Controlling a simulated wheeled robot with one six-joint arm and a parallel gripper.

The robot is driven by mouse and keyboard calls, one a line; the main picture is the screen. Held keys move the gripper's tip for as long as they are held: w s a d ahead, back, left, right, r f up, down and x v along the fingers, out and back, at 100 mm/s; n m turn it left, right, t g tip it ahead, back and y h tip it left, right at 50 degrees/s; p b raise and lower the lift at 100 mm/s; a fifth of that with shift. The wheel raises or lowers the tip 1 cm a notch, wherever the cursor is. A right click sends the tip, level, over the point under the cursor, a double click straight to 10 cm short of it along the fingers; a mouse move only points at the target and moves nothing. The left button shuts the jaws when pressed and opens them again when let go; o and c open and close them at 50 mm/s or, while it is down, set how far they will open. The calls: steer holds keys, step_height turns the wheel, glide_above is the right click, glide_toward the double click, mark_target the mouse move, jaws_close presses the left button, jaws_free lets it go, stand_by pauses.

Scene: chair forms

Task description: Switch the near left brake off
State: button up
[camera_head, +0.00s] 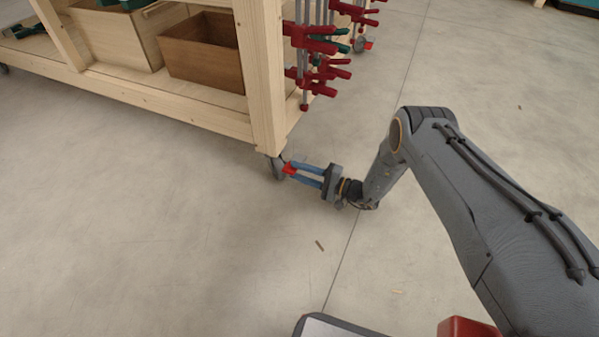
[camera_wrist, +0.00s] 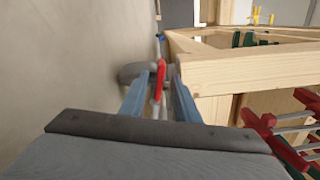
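A wooden workbench (camera_head: 170,98) stands on casters. The caster (camera_head: 277,167) under its nearest leg has a red brake lever (camera_head: 288,168). My gripper (camera_head: 295,172) has two blue fingers, open, with their tips right at this lever. In the wrist view the grey caster wheel (camera_wrist: 133,72) lies ahead, and the red lever (camera_wrist: 161,75) stands out between the two fingers (camera_wrist: 158,92). The fingers look apart from each other. I cannot tell whether either one touches the lever.
Red clamps (camera_head: 312,40) hang on the bench's right end, above my gripper. Wooden boxes (camera_head: 205,55) stand on the lower shelf. Another caster (camera_head: 361,45) with red on it is farther back. The concrete floor (camera_head: 130,230) around the leg is mostly clear.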

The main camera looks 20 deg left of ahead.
steer(key=shift+s+d+p, duration=0.2)
steer(key=shift+d+p, duration=0.5)
steer(key=shift+d, duration=1.25)
steer(key=shift+s+d+p, duration=0.15)
steer(key=shift+d+p, duration=0.5)
steer(key=shift+d, duration=1.3)
